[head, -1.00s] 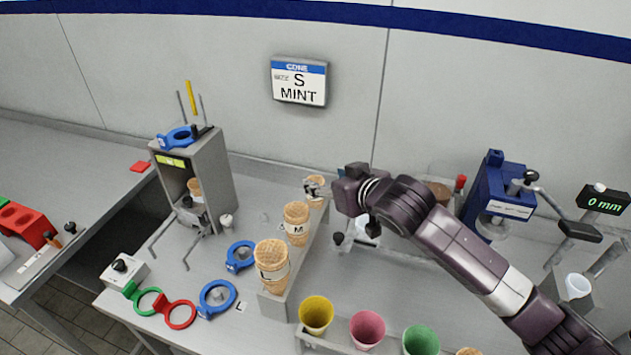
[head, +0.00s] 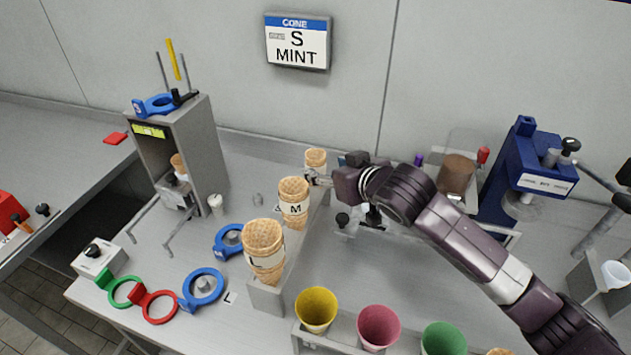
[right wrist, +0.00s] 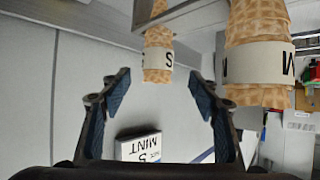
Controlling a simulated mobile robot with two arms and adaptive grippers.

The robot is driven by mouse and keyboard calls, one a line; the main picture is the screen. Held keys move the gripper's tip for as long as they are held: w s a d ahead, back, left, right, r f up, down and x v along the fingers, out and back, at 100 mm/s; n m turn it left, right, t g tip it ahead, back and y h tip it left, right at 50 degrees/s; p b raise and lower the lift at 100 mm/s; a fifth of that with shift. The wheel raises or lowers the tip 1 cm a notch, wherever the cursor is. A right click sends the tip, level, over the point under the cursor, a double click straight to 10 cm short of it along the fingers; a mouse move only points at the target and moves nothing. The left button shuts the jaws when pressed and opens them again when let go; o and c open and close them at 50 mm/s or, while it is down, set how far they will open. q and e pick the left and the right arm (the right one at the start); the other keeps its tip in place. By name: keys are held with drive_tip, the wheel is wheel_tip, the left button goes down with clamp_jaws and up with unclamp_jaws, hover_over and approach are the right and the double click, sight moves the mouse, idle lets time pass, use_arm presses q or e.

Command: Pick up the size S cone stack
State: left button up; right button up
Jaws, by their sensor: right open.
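The size S cone stack (head: 316,159) stands at the far end of the grey cone rack (head: 268,296), behind the M stack (head: 294,188) and the L stack (head: 264,246). My right gripper (head: 316,178) is at the S stack, its fingers partly hidden by its own wrist. In the right wrist view, which looks upside down, the S stack (right wrist: 158,60) with its white S band shows between the two open fingers (right wrist: 158,80), with gaps on both sides. The M stack (right wrist: 258,60) is close on the right there. My left gripper is out of view.
A wall sign (head: 297,42) reads cone size S, mint. Yellow (head: 316,308), pink (head: 378,326) and green (head: 443,338) cups stand in front. A grey dispenser (head: 205,150) is left of the rack; a blue press (head: 528,175) is at the right.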

sight(320, 163)
drive_tip(key=shift+w+a+f, duration=0.25)
drive_tip(key=shift+w, duration=0.15)
drive_tip(key=shift+w+a+f+p, duration=0.25)
drive_tip(key=shift+w+f+p, duration=0.05)
drive_tip(key=shift+w, duration=0.25)
drive_tip(key=shift+w+a+f, duration=0.1)
drive_tip(key=shift+w+a, duration=0.05)
drive_tip(key=shift+w, duration=0.35)
drive_tip(key=p+x, duration=0.1)
drive_tip(key=x, duration=0.2)
drive_tip(key=shift+w, duration=0.1)
drive_tip(key=shift+w+a+f+p, duration=0.2)
drive_tip(key=shift+w+p, duration=0.1)
drive_tip(key=shift+w, duration=0.25)
drive_tip(key=shift+c, duration=0.5)
drive_tip(key=c, duration=0.9)
drive_tip(key=shift+o, duration=0.2)
drive_tip(key=shift+r, duration=0.1)
